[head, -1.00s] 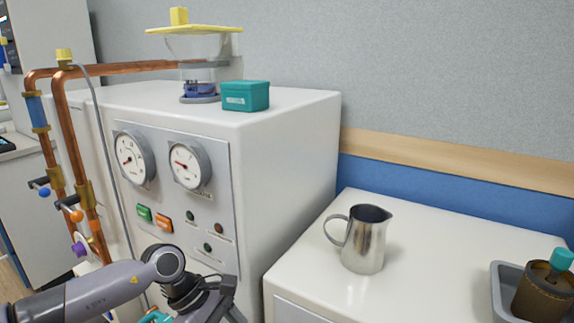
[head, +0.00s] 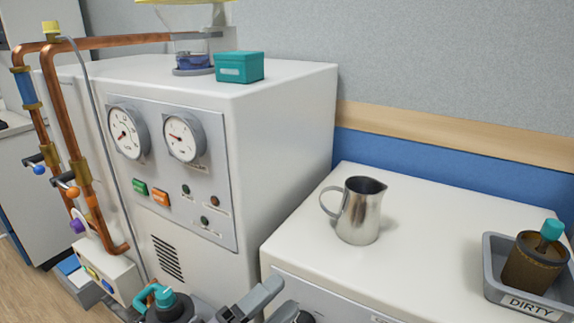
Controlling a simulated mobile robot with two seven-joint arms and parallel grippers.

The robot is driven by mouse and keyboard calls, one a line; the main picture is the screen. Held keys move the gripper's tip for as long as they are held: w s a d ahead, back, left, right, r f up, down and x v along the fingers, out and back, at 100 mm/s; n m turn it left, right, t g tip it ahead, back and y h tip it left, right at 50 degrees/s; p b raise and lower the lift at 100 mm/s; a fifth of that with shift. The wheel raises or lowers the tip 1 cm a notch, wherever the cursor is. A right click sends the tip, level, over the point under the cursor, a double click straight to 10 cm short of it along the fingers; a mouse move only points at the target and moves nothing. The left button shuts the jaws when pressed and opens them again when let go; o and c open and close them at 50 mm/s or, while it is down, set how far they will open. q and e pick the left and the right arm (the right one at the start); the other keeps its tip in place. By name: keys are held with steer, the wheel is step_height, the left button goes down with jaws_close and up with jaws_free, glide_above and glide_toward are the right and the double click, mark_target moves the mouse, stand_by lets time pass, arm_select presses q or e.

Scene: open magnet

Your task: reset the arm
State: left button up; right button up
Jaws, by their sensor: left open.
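My left gripper (head: 258,298) shows at the bottom edge of the head view, in front of the white machine (head: 285,140). It is open, and nothing shows between its fingers. The lower part of the gripper is cut off by the frame edge. A grey item with a teal handle (head: 156,293) is just left of it, and its lower part is cut off too. My right gripper is not in view.
A steel jug (head: 360,212) stands on the white counter (head: 440,235) at right. A grey tray (head: 493,270) marked DIRTY holds a brown container with a teal top (head: 533,258). A teal box (head: 240,67) sits on the machine. Copper pipes (head: 68,110) run down at left.

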arm_select(q)
steer(key=s+a+f+n+g+y, duration=0.2)
steer(key=s+a+f+n+y, duration=0.45)
steer(key=n, duration=0.45)
steer(key=s+a+f+n+g+y, duration=0.1)
steer(key=s+a+f+n+y, duration=0.4)
steer(key=a+f+n, duration=0.45)
step_height(320, 180, up, 14)
steer(key=s+a+n+y+p, duration=0.1)
steer(key=a+n+y+p, duration=0.1)
steer(key=p, duration=2.1)
steer(key=shift+a+n+g, duration=0.25)
steer(key=shift+n+g, duration=0.1)
steer(key=shift+g, duration=0.05)
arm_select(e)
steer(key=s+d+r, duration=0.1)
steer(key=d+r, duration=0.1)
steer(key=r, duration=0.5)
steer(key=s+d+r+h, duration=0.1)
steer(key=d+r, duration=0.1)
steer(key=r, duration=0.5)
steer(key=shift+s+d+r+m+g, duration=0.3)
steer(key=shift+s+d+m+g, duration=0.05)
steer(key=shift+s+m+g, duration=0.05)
